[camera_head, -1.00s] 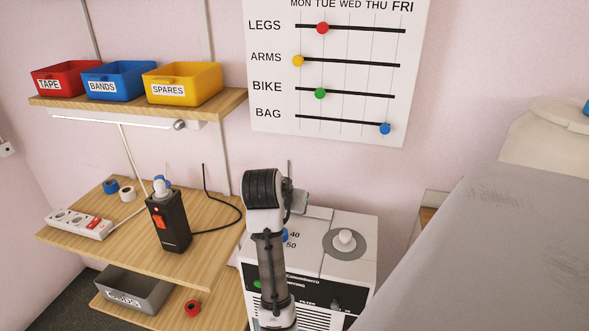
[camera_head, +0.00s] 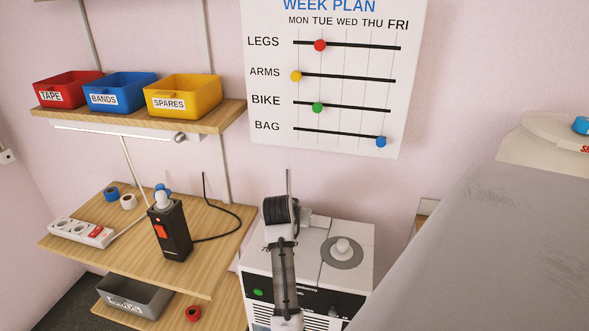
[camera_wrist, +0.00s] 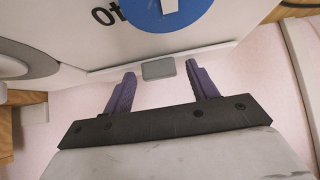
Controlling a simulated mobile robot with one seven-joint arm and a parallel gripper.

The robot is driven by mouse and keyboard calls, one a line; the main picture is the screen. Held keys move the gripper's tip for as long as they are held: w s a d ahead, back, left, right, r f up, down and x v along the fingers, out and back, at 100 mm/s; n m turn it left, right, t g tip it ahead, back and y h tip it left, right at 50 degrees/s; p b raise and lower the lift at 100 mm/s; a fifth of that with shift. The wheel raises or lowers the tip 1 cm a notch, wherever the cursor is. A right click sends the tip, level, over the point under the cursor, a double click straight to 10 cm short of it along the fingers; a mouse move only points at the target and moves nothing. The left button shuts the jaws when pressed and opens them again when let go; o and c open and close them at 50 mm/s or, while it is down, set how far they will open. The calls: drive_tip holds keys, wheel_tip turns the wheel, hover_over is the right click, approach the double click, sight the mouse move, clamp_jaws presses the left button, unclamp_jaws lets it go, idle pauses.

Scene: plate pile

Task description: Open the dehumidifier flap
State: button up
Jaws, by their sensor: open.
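The dehumidifier (camera_head: 355,225) is a white box with a dark front panel, standing right of the wooden shelves in the head view. My arm covers part of its top and front. In the wrist view its white top (camera_wrist: 75,30) fills the upper part, with a blue round dial (camera_wrist: 140,12) beside printed figures. A small grey tab (camera_wrist: 158,69) sits at the top's edge; it looks like part of the flap, which seems closed. My gripper (camera_wrist: 160,72) is open, its purple fingers either side of the tab with gaps. In the head view the fingers are hidden.
A white knob on a grey disc (camera_head: 342,264) is on the machine's top right. A grey padded surface (camera_head: 480,240) rises close on the right. The left shelf (camera_head: 215,225) holds a black device (camera_head: 172,238) and cable. The wall is close behind.

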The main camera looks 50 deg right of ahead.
drive_tip(key=c, duration=1)
drive_tip(key=shift+r, duration=0.1)
drive_tip(key=shift+w+d+r+g+y, duration=0.15)
drive_tip(key=shift+d+r+g+y, duration=0.15)
drive_tip(key=shift+y, duration=0.25)
drive_tip(key=shift+w+d+r+g+y, duration=0.1)
drive_tip(key=shift+w+r+g+y, duration=0.1)
drive_tip(key=shift+r+y, duration=0.25)
drive_tip(key=shift+w+d+r+g+y, duration=0.15)
drive_tip(key=shift+d+r+g+y, duration=0.2)
drive_tip(key=shift+y, duration=0.5)
drive_tip(key=shift+w+d+r+g+y, duration=0.1)
drive_tip(key=shift+d+g+y, duration=0.3)
drive_tip(key=shift+y, duration=0.45)
drive_tip(key=o, duration=1)
